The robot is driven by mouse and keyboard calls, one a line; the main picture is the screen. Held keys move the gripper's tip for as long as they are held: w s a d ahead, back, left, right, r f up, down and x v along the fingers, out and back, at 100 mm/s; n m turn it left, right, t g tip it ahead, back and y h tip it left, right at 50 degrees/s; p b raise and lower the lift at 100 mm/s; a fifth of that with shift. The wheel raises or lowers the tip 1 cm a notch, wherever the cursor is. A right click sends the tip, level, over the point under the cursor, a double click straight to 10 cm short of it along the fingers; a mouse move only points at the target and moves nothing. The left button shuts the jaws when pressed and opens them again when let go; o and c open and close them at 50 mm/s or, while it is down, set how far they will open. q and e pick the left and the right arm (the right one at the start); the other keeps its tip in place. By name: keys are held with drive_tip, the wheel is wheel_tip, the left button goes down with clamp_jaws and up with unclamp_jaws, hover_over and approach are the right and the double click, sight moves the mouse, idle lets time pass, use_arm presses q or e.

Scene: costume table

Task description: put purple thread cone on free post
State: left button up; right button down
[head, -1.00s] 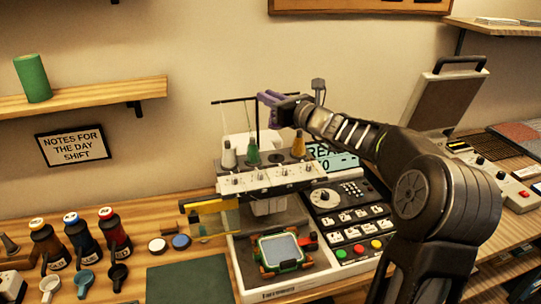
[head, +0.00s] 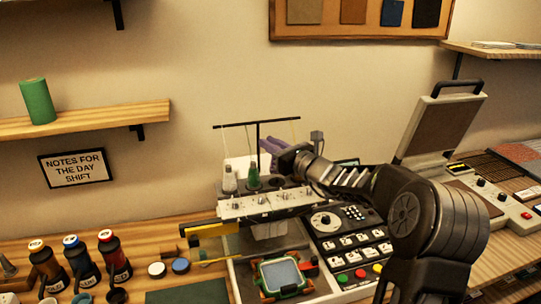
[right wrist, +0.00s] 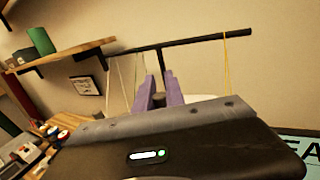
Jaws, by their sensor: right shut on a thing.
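My right gripper (head: 267,146) is at the back of the embroidery machine (head: 262,207), beside the thread stand's upright. Its purple fingers also show in the right wrist view (right wrist: 159,88). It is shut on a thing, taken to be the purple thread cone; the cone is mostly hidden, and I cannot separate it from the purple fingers. A grey-white cone (head: 229,179) and a green cone (head: 252,174) stand on the machine's back row. My gripper and wrist cover the right part of that row, so the free post cannot be made out. My left gripper is out of view.
The thread stand's dark crossbar (head: 257,123) runs above the row, with thin threads hanging from it; it also shows in the right wrist view (right wrist: 190,43). The keypad panel (head: 345,230) lies below my right arm. Several bottles (head: 80,258) stand at left.

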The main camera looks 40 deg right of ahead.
wheel_tip(320, 180, down, 3)
drive_tip(key=shift+f, duration=0.15)
drive_tip(key=shift+f, duration=0.15)
drive_tip(key=shift+f, duration=0.15)
drive_tip(key=c, duration=1.4)
unclamp_jaws()
drive_tip(key=shift+r+p, duration=0.3)
drive_tip(key=shift+r, duration=0.05)
drive_tip(key=s+b, duration=0.1)
drive_tip(key=s, duration=0.3)
drive_tip(key=s+b, duration=0.1)
drive_tip(key=s, duration=0.3)
drive_tip(key=s+b, duration=0.2)
drive_tip(key=s, duration=0.2)
drive_tip(key=shift+d+f, duration=0.1)
drive_tip(key=shift+d, duration=0.2)
